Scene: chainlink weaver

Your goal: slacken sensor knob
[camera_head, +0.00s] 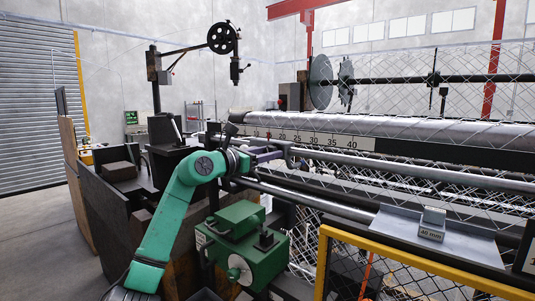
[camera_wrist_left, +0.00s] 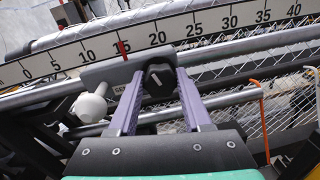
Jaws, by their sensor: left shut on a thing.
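My left gripper (camera_head: 270,155) reaches the rail below the numbered scale in the head view. In the left wrist view its two purple fingers (camera_wrist_left: 160,80) are shut on a dark knob (camera_wrist_left: 159,72) with a pale index line on its face. The knob sits on the front of a grey sensor block (camera_wrist_left: 108,72), whose label is partly hidden by the left finger. My right gripper is not in view.
A green machine unit (camera_head: 245,243) stands just below my left arm. A yellow-framed mesh guard (camera_head: 420,262) and a sloped grey tray (camera_head: 445,238) with a 40 mm block (camera_head: 432,224) are at the right. An orange hook (camera_wrist_left: 260,105) hangs right of the gripper.

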